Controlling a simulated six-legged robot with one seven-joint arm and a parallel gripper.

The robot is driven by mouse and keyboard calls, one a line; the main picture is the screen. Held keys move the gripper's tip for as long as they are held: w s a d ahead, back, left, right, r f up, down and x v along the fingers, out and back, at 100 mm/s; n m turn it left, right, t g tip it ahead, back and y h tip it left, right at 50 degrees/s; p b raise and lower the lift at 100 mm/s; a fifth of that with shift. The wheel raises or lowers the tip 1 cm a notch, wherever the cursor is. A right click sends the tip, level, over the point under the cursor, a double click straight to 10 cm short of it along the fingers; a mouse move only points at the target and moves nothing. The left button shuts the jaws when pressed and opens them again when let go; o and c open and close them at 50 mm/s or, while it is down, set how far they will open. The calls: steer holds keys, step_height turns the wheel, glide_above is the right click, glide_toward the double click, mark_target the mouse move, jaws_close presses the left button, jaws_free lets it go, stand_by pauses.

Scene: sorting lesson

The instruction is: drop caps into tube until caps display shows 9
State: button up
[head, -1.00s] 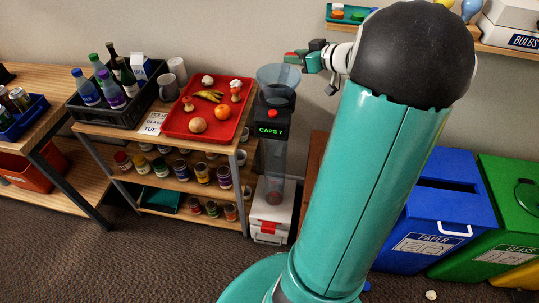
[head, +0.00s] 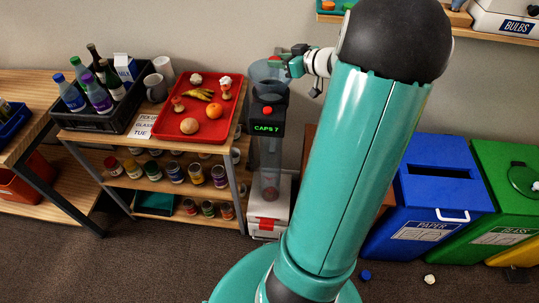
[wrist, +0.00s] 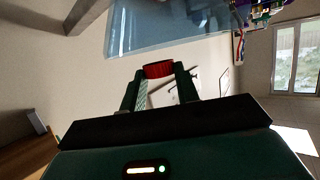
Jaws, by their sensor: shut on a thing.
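My gripper (head: 284,62) is shut on a red cap (wrist: 158,69), which sits between the two fingertips in the wrist view. In the head view the red cap (head: 275,58) appears at the upper rim of the clear funnel (head: 267,76); I cannot tell how far it is over the opening. The funnel's translucent blue wall also shows in the wrist view (wrist: 180,30). The clear tube (head: 270,170) stands below, with a few caps seemingly at its bottom. The caps display (head: 267,128) reads CAPS 7 in green, under a red button.
Left of the tube, a shelf holds a red tray (head: 184,137) of food, a dark bottle crate (head: 98,122) and jars below. Blue paper bin (head: 420,190) and green bin (head: 500,190) stand right. A blue cap (head: 366,275) and a white scrap (head: 430,279) lie on the floor.

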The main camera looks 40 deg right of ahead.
steer(key=shift+f, duration=0.65)
steer(key=o, duration=1)
steer(key=shift+s, duration=0.1)
steer(key=v, duration=1.3)
steer(key=shift+s+r, duration=0.15)
steer(key=shift+s, duration=0.1)
steer(key=shift+w, duration=0.1)
